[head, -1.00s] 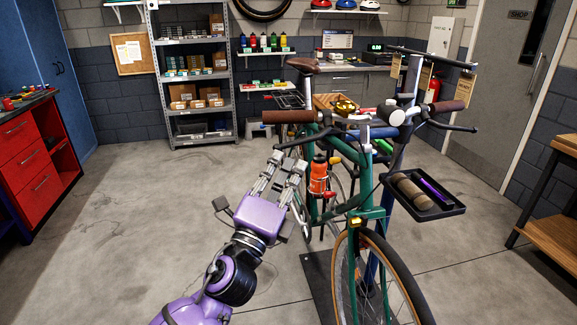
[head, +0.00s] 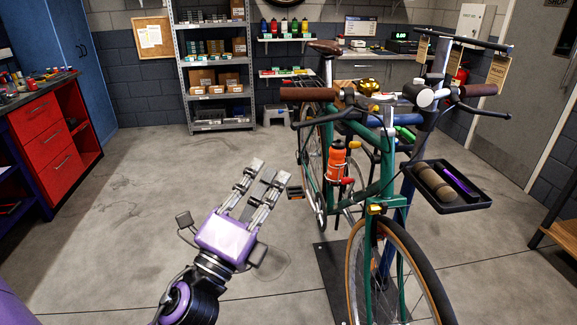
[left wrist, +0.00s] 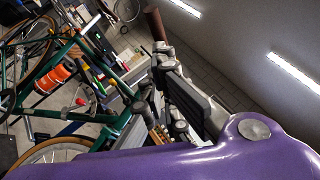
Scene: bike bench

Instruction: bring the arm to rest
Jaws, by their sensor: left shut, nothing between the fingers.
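My left gripper (head: 270,172) is in the middle of the head view, its fingers pointing up and away over the open floor. It is shut with nothing held. It stands left of the green bike (head: 378,190), clear of it in the picture. An orange bottle (head: 337,163) sits upright in the cage on the bike frame; it also shows tilted in the left wrist view (left wrist: 50,78). The left wrist view shows my grey fingers (left wrist: 190,95) close up. My right gripper is not in view.
A black tray (head: 480,203) holding a brown roll and a purple item is right of the bike. A red drawer cabinet (head: 45,135) stands at left. Shelving (head: 215,95) is at the back. The floor (head: 130,200) left of the bike is free.

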